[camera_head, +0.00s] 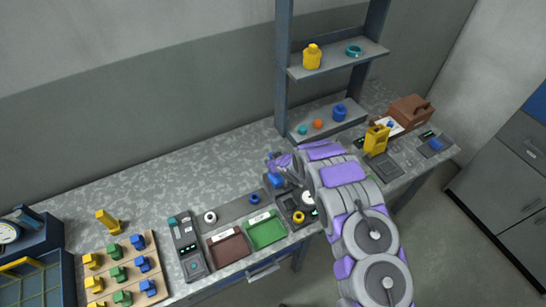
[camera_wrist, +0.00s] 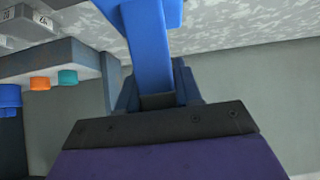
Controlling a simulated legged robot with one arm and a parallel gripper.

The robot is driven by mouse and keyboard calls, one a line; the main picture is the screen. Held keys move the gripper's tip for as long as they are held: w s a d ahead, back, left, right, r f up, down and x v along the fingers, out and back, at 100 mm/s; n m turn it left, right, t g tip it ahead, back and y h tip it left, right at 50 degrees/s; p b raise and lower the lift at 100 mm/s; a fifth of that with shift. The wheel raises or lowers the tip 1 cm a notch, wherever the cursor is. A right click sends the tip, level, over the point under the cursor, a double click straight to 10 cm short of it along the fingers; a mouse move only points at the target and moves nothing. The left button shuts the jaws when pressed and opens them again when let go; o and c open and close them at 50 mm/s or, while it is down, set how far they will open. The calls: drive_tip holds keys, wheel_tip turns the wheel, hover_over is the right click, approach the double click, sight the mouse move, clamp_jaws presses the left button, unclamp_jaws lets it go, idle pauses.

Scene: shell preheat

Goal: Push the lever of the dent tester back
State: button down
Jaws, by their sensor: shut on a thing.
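The dent tester (camera_head: 290,204) is a dark unit on the bench, with a white disc and a yellow ring at its front. Its blue part (camera_head: 275,181), apparently the lever, rises at the back left beside my gripper (camera_head: 284,172). In the wrist view a blue bar (camera_wrist: 152,45) runs down from the top edge to my gripper's dark and purple finger (camera_wrist: 160,125). My gripper is shut on this bar, which appears to be the lever. The finger and my arm hide the grip and part of the tester.
Red (camera_head: 229,249) and green (camera_head: 266,230) trays lie left of the tester. A grey device (camera_head: 188,249) and a board (camera_head: 118,270) of coloured blocks stand farther left. A shelf post (camera_head: 282,75) rises behind. A yellow device (camera_head: 376,139) stands to the right.

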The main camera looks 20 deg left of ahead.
drive_tip(key=shift+w+a+r+p, duration=0.1)
drive_tip(key=shift+w+r+p, duration=0.1)
drive_tip(key=shift+p, duration=0.2)
drive_tip(key=c, duration=1.1)
unclamp_jaws()
drive_tip(key=shift+o, duration=1.3)
drive_tip(key=shift+a+f, duration=0.15)
drive_tip(key=shift+f, duration=0.05)
drive_tip(key=shift+s, duration=0.1)
drive_tip(key=shift+s+d+r, duration=0.2)
drive_tip(key=shift+d+r, duration=0.15)
drive_tip(key=shift+d, duration=0.1)
drive_tip(key=b+v, duration=0.1)
drive_tip(key=v, duration=1.5)
drive_tip(key=shift+a+r, duration=0.2)
drive_tip(key=shift+a, duration=0.05)
